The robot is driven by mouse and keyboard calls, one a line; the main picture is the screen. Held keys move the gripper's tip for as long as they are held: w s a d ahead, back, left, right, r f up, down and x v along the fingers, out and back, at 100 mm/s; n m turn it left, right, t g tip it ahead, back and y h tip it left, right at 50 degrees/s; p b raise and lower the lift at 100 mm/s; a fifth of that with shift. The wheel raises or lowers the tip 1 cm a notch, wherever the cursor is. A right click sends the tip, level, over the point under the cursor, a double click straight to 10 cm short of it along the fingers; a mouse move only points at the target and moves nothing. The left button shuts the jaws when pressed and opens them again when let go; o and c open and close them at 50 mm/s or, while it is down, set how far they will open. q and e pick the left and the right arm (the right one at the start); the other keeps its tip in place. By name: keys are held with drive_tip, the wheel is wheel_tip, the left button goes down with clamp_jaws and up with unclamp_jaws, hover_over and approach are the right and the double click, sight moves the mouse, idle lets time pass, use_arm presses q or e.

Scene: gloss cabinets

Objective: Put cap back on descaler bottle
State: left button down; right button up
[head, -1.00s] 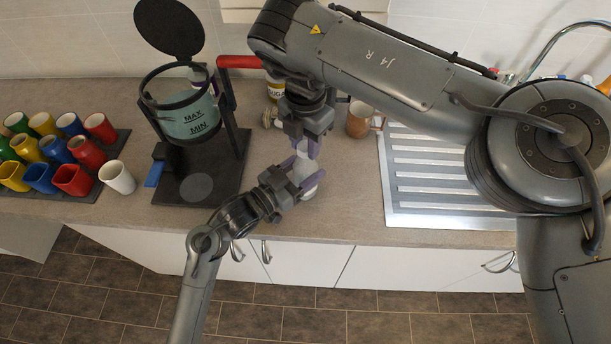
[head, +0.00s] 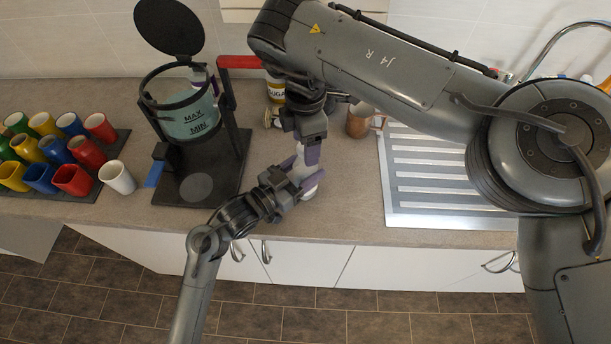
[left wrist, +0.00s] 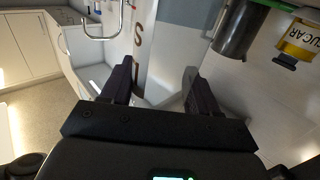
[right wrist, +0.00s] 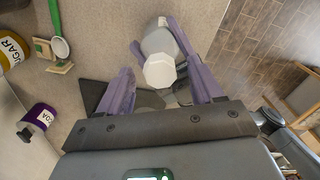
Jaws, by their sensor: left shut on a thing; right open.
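The descaler bottle (head: 309,187) stands upright on the counter, a pale bottle mostly hidden by fingers in the head view. My left gripper (head: 303,184) is shut around its body from the front left. In the left wrist view the bottle (left wrist: 155,60), with large letters on its side, fills the space between the fingers. My right gripper (head: 308,156) points down over the bottle's top. In the right wrist view a white faceted cap (right wrist: 160,71) sits at the bottle's top, between the right gripper's spread fingers (right wrist: 160,88). Whether the cap is fully seated cannot be seen.
A kettle-like container (head: 190,115) on a black stand is left of the bottle. Coloured cups (head: 72,180) and a white cup (head: 117,177) stand further left. A sugar jar (head: 275,90) and copper mug (head: 359,120) are behind. The metal drainer (head: 440,185) is right.

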wheel_tip(320, 180, up, 12)
idle(0.6)
drive_tip(key=shift+f, duration=0.1)
use_arm(q)
drive_tip(key=shift+c, duration=0.9)
unclamp_jaws()
drive_tip(key=b+v, duration=0.1)
drive_tip(key=v, duration=0.9)
drive_tip(key=shift+s+a, duration=0.25)
drive_tip(key=shift+s, duration=0.05)
use_arm(e)
drive_tip(key=shift+f, duration=0.5)
